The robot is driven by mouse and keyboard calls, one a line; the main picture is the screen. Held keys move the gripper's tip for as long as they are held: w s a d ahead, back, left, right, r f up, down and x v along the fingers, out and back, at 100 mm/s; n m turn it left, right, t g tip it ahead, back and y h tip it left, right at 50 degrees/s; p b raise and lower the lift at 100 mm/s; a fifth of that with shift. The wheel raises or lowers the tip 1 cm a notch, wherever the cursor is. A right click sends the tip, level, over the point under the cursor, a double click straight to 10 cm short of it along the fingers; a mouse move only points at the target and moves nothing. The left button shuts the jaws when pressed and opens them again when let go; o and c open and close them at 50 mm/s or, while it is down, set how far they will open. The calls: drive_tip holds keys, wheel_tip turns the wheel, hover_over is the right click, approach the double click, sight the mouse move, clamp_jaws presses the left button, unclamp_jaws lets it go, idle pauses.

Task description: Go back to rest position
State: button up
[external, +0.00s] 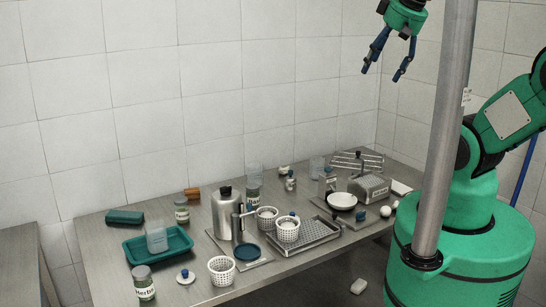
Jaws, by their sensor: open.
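My gripper (388,68) hangs in the air at the top right of the external view, high above the table's back right part. Its two blue fingers point down and are spread apart, with nothing between them. It is well clear of everything on the table. Part of my arm is cut off by the top edge of the view.
The metal table (110,250) carries several white perforated baskets (221,270), a teal tray (135,250), a steel pot (226,212), a perforated metal tray (320,228), a toaster (370,187) and jars. Air around my gripper is free.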

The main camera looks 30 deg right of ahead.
drive_tip(key=shift+f, duration=0.1)
wheel_tip(320, 180, down, 17)
drive_tip(key=b, duration=1.6)
drive_tip(key=shift+r+b, duration=0.2)
drive_tip(key=shift+b, duration=0.2)
drive_tip(key=shift+o, duration=0.5)
